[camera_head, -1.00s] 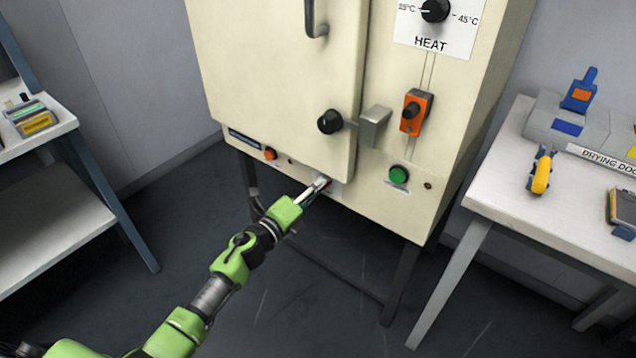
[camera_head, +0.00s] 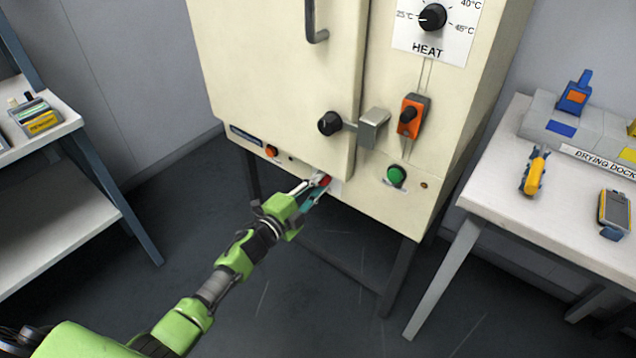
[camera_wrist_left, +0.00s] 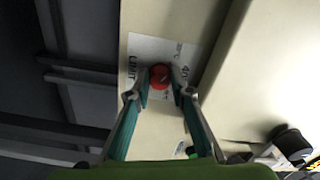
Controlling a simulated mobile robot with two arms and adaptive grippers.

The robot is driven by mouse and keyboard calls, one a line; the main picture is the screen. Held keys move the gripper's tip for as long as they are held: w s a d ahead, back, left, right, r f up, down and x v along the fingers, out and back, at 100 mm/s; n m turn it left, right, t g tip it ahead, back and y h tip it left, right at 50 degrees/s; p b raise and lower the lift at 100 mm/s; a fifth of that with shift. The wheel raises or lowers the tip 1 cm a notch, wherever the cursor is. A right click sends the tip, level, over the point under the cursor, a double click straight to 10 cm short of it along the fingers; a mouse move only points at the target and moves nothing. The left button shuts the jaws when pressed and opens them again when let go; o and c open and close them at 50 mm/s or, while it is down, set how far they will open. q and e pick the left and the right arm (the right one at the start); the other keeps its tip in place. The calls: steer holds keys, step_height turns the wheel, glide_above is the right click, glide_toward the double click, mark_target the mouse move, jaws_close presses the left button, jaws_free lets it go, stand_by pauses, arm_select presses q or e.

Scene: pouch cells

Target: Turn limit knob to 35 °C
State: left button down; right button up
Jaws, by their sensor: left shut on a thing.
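The red limit knob (camera_head: 327,181) is low on the front of the cream oven cabinet, below the door. In the left wrist view the knob (camera_wrist_left: 159,76) sits on a white label (camera_wrist_left: 148,52) reading LIMIT, with a partly hidden temperature mark beside it. My left gripper (camera_wrist_left: 160,80) has one finger on each side of the knob and is shut on it. In the head view this gripper (camera_head: 321,183) reaches up to the knob from the lower left. The knob's exact pointer setting is too small to read. My right gripper is out of view.
A black HEAT knob (camera_head: 432,17), an orange switch (camera_head: 413,115), a green button (camera_head: 397,175) and a black door knob (camera_head: 330,123) are on the oven. A white table (camera_head: 480,190) with a drying dock (camera_head: 590,130) stands right, shelves (camera_head: 60,215) left.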

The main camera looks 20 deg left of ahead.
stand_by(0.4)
arm_select(q)
steer(key=c, duration=1.8)
jaws_free()
steer(key=shift+s+a, duration=0.1)
steer(key=shift+s, duration=0.05)
steer(key=v, duration=1.1)
steer(key=shift+s+a, duration=0.1)
steer(key=shift+s, duration=0.3)
